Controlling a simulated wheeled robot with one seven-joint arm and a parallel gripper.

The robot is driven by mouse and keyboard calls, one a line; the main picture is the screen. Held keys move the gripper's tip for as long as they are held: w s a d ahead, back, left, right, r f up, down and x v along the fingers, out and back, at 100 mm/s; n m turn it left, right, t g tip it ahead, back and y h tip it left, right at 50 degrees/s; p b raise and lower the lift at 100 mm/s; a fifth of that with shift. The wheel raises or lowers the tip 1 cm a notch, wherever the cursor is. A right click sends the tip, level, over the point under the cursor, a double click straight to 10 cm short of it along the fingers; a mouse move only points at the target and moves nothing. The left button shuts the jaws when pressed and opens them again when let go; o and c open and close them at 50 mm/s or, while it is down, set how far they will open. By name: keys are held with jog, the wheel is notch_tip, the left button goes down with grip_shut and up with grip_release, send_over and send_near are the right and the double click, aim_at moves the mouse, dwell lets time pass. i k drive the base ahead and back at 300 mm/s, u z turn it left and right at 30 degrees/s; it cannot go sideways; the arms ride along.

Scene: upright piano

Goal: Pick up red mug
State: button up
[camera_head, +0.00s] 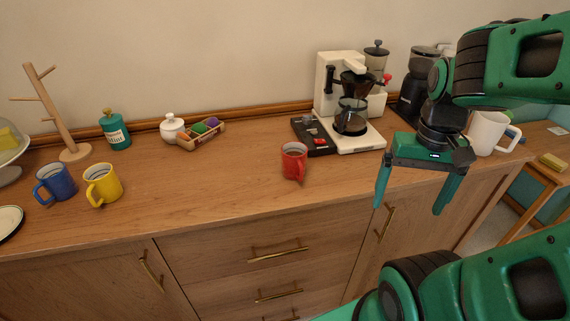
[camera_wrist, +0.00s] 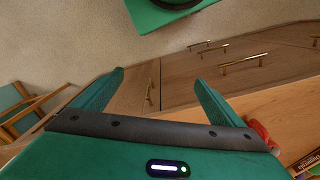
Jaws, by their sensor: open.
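The red mug (camera_head: 293,161) stands upright on the wooden counter in the head view, with its handle toward the front. My gripper (camera_head: 408,208) is open and empty, in front of the counter's edge and to the right of the mug. The two fingers point down. In the wrist view the open fingers (camera_wrist: 158,80) have nothing between them. A red shape (camera_wrist: 262,132), likely the mug, shows partly behind the right side of the gripper there.
A white coffee maker (camera_head: 343,85) and a dark box (camera_head: 313,136) stand behind the mug. A blue mug (camera_head: 57,183) and a yellow mug (camera_head: 103,185) are far left.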

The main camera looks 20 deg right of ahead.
aim_at(294, 154)
jog(key=u, duration=3)
jog(key=k, duration=2.8)
jog(key=z, duration=0.4)
